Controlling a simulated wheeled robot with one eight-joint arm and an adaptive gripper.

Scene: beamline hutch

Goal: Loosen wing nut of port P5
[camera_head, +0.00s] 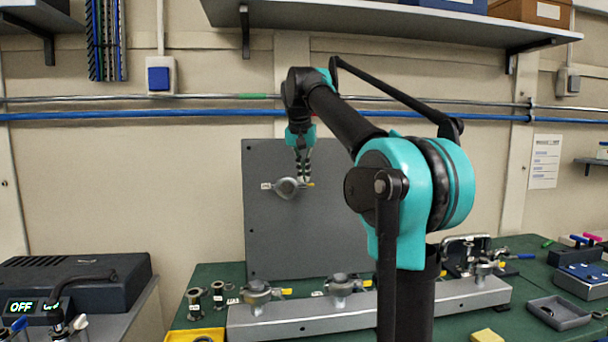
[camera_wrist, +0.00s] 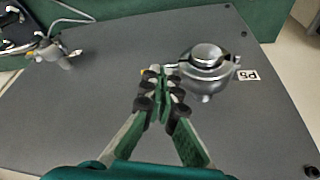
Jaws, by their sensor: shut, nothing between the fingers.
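Port P5 (camera_wrist: 208,58) is a round silver clamp with a domed cap, on the grey upright panel; its P5 label (camera_wrist: 247,75) sits beside it. In the head view the port (camera_head: 287,188) is on the panel's upper left part, with a small yellow wing nut (camera_head: 311,184) on its right side. My gripper (camera_head: 304,178) points down at that side of the port. In the wrist view my gripper (camera_wrist: 163,72) is shut and empty, its tips just left of the clamp. A bit of yellow (camera_wrist: 143,71) shows beside the tips; the fingers hide most of the wing nut.
Below the panel (camera_head: 300,240), a grey rail (camera_head: 300,318) carries several clamped ports on a green bench. A black box (camera_head: 75,280) with an OFF display stands at left. A shelf (camera_head: 380,22) hangs above. A grey tray (camera_head: 558,313) lies at right.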

